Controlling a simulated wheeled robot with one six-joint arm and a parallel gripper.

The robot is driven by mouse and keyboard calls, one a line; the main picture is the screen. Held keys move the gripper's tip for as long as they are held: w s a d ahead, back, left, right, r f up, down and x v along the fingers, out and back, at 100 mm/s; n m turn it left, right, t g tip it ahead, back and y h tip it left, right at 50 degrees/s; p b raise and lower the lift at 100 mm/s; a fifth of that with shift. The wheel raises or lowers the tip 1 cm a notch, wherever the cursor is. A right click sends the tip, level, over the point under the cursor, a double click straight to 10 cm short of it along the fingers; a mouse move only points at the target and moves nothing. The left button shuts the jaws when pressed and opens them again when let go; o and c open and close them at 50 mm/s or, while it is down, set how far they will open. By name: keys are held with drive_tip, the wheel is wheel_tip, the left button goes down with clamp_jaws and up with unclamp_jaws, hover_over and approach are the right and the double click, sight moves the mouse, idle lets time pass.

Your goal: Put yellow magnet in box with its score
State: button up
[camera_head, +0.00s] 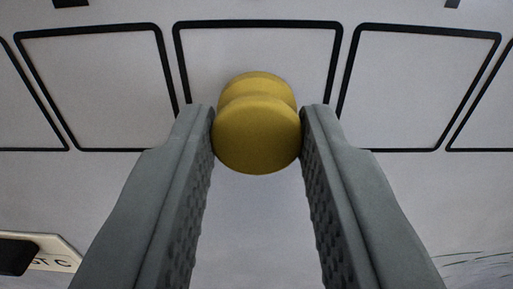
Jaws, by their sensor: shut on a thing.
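The yellow magnet (256,135) is a round, knob-like piece with a narrower waist, seen in the middle of the camera_head view. My gripper (257,125) is shut on it, with one grey ridged finger on each side. Behind it is a pale surface with a row of black-outlined boxes. The magnet overlaps the lower part of the middle box (257,24). I cannot tell whether it touches the surface. No score marking is visible in the boxes.
A left box (92,29) and a right box (430,31) flank the middle one, with parts of others at the edges. A partly cut-off label (59,250) with a dark object (16,256) is at lower left. Faint dark strokes (480,262) show at lower right.

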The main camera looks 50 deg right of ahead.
drive_tip(key=shift+w+d, duration=0.25)
drive_tip(key=shift+d, duration=0.05)
idle(0.5)
drive_tip(key=o, duration=1.3)
drive_tip(key=v, duration=0.7)
idle(0.4)
